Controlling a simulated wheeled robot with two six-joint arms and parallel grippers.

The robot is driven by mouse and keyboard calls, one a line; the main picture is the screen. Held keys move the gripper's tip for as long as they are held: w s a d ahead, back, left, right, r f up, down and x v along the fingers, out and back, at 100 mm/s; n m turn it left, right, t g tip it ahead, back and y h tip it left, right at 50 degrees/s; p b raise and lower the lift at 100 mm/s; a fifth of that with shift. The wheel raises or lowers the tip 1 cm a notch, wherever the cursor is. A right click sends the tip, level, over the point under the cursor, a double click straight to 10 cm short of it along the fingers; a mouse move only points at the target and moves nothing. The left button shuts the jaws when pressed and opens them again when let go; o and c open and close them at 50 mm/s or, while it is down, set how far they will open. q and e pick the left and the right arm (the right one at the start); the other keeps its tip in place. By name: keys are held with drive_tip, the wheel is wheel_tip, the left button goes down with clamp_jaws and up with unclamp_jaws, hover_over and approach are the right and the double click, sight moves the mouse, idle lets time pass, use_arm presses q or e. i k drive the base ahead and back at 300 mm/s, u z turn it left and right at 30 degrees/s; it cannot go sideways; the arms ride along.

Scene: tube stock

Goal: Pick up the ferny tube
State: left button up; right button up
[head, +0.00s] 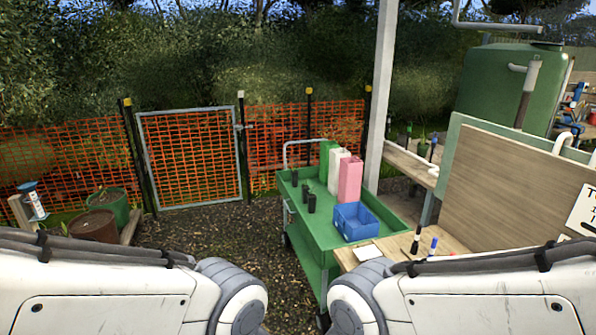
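Several small black tubes stand on the green cart (328,236), towards its left side. One black tube (311,203) stands nearest, with another tube (305,191) just behind it and a third tube (294,178) further back. They are too small for me to tell whether any holds a ferny plant. My two white arms come in along the bottom left and bottom right. Neither gripper shows in the head view.
A blue crate (354,221) sits at the cart's near right. Green, white and pink containers (350,179) stand behind it. A wooden bench (440,243) with pens adjoins at right. A post (381,95) rises behind. Gravel (215,248) lies clear left of the cart.

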sight(312, 199)
drive_tip(key=u, duration=0.65)
drive_tip(key=i, duration=3.65)
drive_tip(key=z, duration=0.85)
drive_tip(key=i, duration=0.4)
drive_tip(key=u, duration=0.05)
